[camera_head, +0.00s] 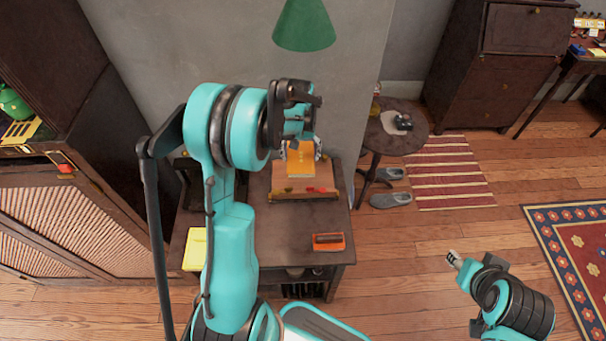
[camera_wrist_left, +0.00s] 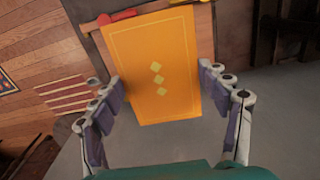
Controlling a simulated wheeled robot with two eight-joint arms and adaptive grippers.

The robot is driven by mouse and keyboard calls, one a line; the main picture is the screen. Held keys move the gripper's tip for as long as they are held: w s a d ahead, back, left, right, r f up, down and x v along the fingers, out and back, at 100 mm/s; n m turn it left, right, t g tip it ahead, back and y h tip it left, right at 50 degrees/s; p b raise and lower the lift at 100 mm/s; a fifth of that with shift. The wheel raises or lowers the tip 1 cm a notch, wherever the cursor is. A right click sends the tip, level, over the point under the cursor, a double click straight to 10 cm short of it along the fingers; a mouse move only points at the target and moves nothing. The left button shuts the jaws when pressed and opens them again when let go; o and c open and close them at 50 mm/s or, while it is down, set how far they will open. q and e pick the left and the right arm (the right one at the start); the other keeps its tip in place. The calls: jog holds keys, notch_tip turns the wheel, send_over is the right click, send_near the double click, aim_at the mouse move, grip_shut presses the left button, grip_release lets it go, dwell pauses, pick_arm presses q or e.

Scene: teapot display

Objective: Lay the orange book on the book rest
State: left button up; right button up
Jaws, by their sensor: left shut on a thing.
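The orange book (camera_head: 301,164) has a yellow border and diamond marks, clear in the left wrist view (camera_wrist_left: 150,50). My left gripper (camera_head: 303,148) is shut on it, with a finger at each side edge. The book rest (camera_head: 282,187) is a brown wooden board with a front ledge bearing red and yellow pieces. The book is over the board's middle, its lower edge a little behind the ledge in the head view. I cannot tell whether it touches the board. My right gripper (camera_head: 454,259) is away at the lower right; its jaw state is unclear.
The rest stands on a dark table (camera_head: 282,225). A yellow book (camera_head: 195,250) lies at its front left, an orange item (camera_head: 328,242) at its front right. A green lampshade (camera_head: 304,25) hangs above. A round side table (camera_head: 396,139) stands right.

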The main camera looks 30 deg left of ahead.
aim_at(298, 163)
pick_arm(q)
jog(key=f, duration=0.2)
jog(key=f+b, duration=0.1)
jog(key=a+f+b, duration=0.1)
jog(key=f, duration=0.1)
jog(key=shift+w+f, duration=0.1)
jog(key=shift+f, duration=0.25)
notch_tip(298, 163, down, 4)
jog(key=shift+r+b, duration=0.15)
jog(key=shift+b, duration=0.55)
jog(key=shift+f, duration=0.25)
jog(key=shift+f, duration=0.15)
jog(key=o, duration=1.2)
jog(key=shift+o, duration=0.2)
